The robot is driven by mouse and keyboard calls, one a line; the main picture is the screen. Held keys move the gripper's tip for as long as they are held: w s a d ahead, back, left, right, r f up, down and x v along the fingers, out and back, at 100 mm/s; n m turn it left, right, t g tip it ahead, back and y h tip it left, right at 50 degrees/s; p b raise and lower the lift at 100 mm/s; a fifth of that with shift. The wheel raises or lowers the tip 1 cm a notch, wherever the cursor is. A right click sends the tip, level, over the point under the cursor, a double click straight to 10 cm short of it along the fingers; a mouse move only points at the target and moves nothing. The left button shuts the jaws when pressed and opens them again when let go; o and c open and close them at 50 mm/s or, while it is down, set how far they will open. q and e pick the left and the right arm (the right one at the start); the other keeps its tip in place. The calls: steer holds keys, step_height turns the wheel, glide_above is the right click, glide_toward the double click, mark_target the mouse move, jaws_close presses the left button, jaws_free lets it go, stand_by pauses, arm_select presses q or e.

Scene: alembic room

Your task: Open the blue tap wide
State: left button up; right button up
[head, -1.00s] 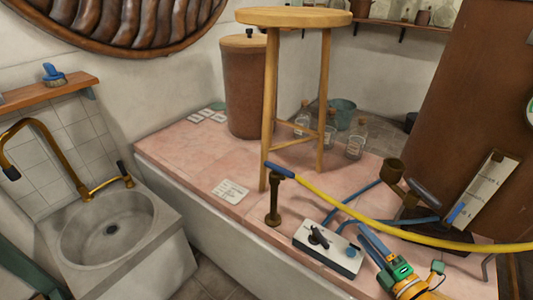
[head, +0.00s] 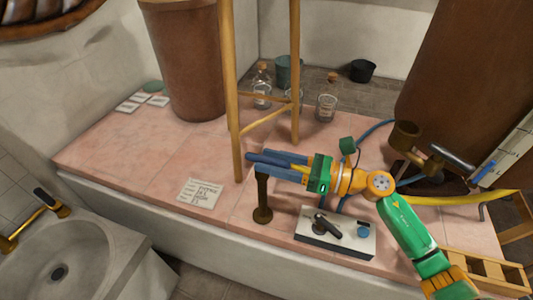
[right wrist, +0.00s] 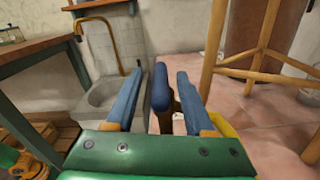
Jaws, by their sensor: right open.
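The blue tap is a dark brass post (head: 262,200) standing on the pink tiled top, with a blue lever handle at its head. In the right wrist view the handle (right wrist: 161,88) lies between my two blue fingers, with a gap visible on each side. My right gripper (head: 264,164) is open around the handle, reaching in from the right above the post. In the head view the fingers partly hide the handle, so its exact angle is hard to tell. My left gripper is not in view.
A stool's wooden leg (head: 231,100) stands just behind the tap. A control box (head: 336,233) with a black lever sits below my right arm. A yellow hose (head: 455,199) lies to the right. A basin (head: 80,255) with a brass faucet is at the left.

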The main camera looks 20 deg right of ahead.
steer(key=shift+w+a, duration=0.35)
steer(key=shift+a, duration=0.1)
jaws_close()
